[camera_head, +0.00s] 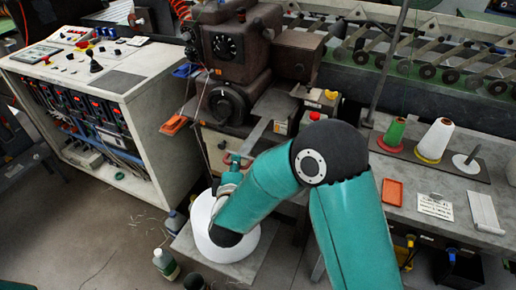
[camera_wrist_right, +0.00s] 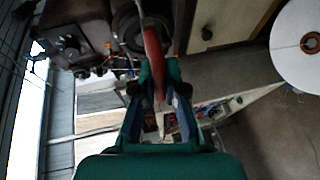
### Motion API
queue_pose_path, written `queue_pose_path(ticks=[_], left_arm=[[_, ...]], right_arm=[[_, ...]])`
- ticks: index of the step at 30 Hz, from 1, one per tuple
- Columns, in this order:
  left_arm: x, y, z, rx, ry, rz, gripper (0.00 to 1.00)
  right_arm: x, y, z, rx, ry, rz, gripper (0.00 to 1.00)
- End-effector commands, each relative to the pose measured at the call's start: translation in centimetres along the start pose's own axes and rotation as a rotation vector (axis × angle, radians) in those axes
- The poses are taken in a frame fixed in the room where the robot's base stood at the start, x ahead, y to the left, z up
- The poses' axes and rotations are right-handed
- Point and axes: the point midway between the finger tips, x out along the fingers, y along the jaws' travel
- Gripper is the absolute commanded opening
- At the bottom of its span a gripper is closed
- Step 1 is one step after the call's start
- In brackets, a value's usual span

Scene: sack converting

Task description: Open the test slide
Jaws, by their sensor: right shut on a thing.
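My right gripper (camera_head: 232,162) is at the front of the brown machine (camera_head: 235,45), below its round wheel. In the right wrist view its two fingers (camera_wrist_right: 159,92) are closed on a slim red handle (camera_wrist_right: 153,48), which stands upright between them. What the handle joins is hidden by the fingers and the dark machine parts. I cannot tell which part is the test slide or how far it is open. A cream panel with a dark knob (camera_wrist_right: 207,33) is right of the handle and apart from the gripper. My left gripper is not in view.
A large white spool (camera_head: 208,215) stands low under my right forearm, with a bottle (camera_head: 165,263) nearby. A control cabinet (camera_head: 135,85) is at left. Thread cones (camera_head: 435,140) and an orange tray (camera_head: 392,192) are on the right bench. Floor at lower left is mostly clear.

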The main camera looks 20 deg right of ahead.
Motion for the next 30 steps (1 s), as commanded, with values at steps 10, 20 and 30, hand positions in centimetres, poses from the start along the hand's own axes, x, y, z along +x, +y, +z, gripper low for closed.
queue_pose_path(ticks=[10, 20, 30], left_arm=[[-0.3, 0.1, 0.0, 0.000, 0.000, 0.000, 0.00], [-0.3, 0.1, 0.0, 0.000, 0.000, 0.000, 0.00], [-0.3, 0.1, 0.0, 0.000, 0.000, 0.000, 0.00]], right_arm=[[-4.5, -0.9, -1.5, 0.004, 0.006, 0.002, 0.00], [-4.8, -1.0, -1.2, 0.005, -0.005, 0.002, 0.00], [-4.8, -1.0, -1.0, 0.006, -0.011, 0.003, 0.37]])
